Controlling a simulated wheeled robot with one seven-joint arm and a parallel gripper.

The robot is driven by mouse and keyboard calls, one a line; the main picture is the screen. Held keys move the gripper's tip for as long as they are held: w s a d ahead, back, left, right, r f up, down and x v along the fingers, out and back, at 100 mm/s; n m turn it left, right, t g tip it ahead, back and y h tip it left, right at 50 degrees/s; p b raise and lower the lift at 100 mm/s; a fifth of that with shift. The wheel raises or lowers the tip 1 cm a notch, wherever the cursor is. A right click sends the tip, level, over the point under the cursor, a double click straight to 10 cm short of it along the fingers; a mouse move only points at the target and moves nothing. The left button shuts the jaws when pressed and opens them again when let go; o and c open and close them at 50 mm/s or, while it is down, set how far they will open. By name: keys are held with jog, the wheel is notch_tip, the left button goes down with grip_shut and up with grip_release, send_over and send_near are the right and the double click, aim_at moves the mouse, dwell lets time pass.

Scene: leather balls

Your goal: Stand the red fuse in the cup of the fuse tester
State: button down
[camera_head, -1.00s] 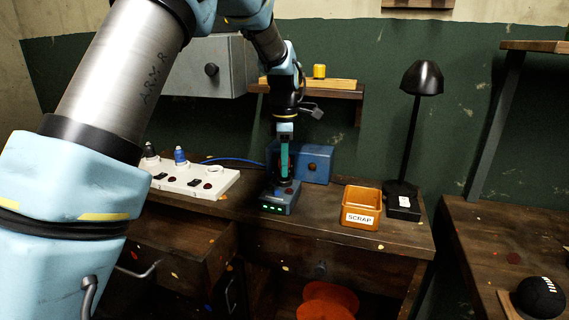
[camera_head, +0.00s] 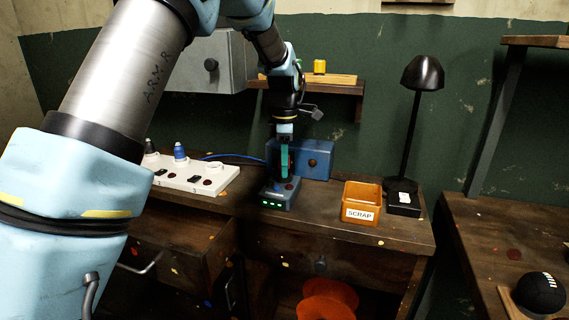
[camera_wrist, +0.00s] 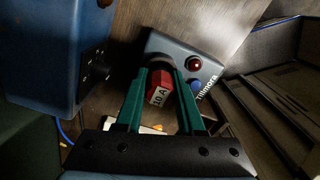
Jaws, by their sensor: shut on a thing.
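In the head view my gripper (camera_head: 284,164) points down right over the fuse tester (camera_head: 279,198), with the fuse mostly hidden by the fingers. The tester is a small blue-grey box with lit green lamps on its front. In the wrist view the tester (camera_wrist: 180,45) shows a red dome and a blue button beside the fuse.
A blue box (camera_head: 318,160) stands close behind the tester. An orange scrap bin (camera_head: 361,203) and a black lamp (camera_head: 403,205) are to the right. A white socket strip (camera_head: 192,175) with plugs lies left. An open drawer (camera_head: 185,250) juts out below.

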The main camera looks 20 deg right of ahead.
jog(key=shift+f, duration=0.45)
